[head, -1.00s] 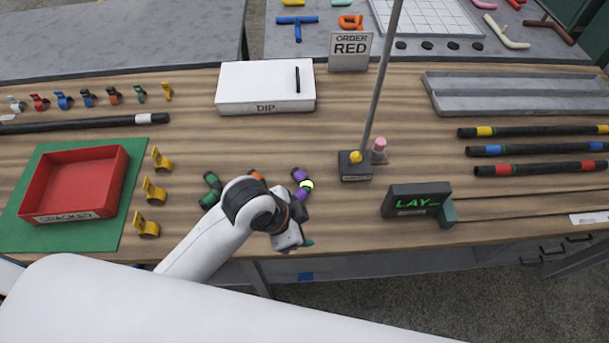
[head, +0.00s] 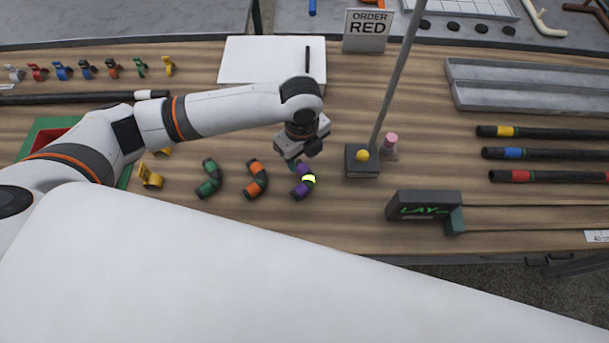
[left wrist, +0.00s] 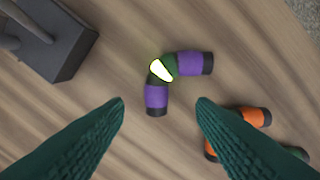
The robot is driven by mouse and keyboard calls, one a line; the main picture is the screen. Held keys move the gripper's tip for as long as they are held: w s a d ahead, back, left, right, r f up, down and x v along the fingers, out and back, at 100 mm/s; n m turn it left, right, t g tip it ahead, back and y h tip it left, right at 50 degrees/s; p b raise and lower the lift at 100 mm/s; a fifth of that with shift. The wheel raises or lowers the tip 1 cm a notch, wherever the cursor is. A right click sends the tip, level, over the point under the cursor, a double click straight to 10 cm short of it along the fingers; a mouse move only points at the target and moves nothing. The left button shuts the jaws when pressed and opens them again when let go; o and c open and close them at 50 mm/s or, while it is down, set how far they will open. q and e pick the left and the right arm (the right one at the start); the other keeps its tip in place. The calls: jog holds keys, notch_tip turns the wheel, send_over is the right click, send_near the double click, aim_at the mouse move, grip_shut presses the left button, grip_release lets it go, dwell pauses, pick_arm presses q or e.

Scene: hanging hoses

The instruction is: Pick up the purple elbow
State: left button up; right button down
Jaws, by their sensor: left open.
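The purple elbow (head: 307,187) lies on the wooden table, with purple bands, dark ends and a bright yellow-white patch at its bend. In the left wrist view the purple elbow (left wrist: 157,97) lies ahead of and between my two green fingertips, apart from them. My left gripper (head: 298,160) is over the table at the elbow's far end, pointing down. In the left wrist view my left gripper (left wrist: 160,102) is open and empty. Its fingertips are mostly hidden in the head view. My right gripper is not in view.
An orange elbow (head: 257,180) and a green elbow (head: 209,180) lie to the left. A black stand base (head: 362,161) with a grey pole is close on the right. The LAY display (head: 420,206) stands at the front right. A white DIP box (head: 271,70) is behind.

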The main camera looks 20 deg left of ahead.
aim_at(303, 167)
pick_arm(q)
jog(key=f, duration=0.2)
jog(key=f+p, duration=0.1)
jog(key=f, duration=0.1)
jog(key=w+f, duration=0.1)
jog(key=f, duration=0.2)
jog(key=shift+a+f, duration=0.1)
jog(key=shift+a, duration=0.1)
jog(key=c, duration=1.1)
